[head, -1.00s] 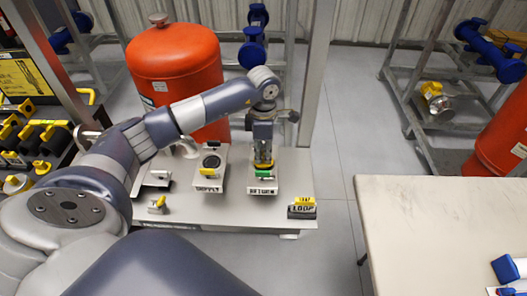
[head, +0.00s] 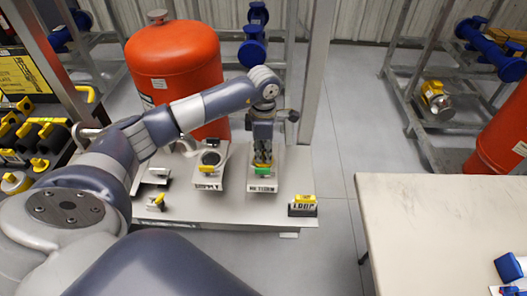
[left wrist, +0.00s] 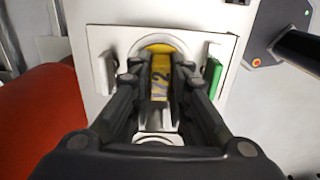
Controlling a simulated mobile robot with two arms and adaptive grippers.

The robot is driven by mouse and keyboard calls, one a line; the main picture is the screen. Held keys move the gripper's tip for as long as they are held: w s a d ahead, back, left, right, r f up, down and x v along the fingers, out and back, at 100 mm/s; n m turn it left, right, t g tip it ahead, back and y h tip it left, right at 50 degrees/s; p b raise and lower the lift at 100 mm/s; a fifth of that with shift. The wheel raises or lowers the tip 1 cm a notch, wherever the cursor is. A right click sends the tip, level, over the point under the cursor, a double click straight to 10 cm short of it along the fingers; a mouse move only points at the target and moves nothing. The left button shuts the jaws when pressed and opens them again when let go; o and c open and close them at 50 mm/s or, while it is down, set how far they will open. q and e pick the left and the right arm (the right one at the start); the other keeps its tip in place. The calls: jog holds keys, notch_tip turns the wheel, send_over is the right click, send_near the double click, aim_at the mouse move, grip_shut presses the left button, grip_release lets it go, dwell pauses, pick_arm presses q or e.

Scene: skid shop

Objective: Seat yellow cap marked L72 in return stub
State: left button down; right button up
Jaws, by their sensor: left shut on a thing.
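My left gripper (head: 263,158) points down over the block marked RETURN (head: 262,189). In the left wrist view its fingers (left wrist: 160,88) are shut on the yellow cap (left wrist: 160,90), whose tag reads "72"; the rest of the tag is hard to read. A round yellow edge of the cap shows beyond the fingertips, at a pale ring on the block's white top. The fingers hide most of the stub, so I cannot tell how deep the cap sits. My right gripper is not in view.
The SUPPLY block (head: 208,186) stands left of RETURN, and the LOOP block (head: 303,205) to the right. A green piece (left wrist: 212,78) sits beside the stub. A red tank (head: 174,70) rises behind. A pale table (head: 440,225) stands at right, with clear floor between.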

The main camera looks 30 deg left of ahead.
pick_arm(q)
jog(key=c, duration=1.4)
grip_release()
jog(key=shift+c, duration=0.2)
jog(key=shift+c, duration=0.8)
jog(key=shift+r+p, duration=2.35)
jog(key=shift+r, duration=1.65)
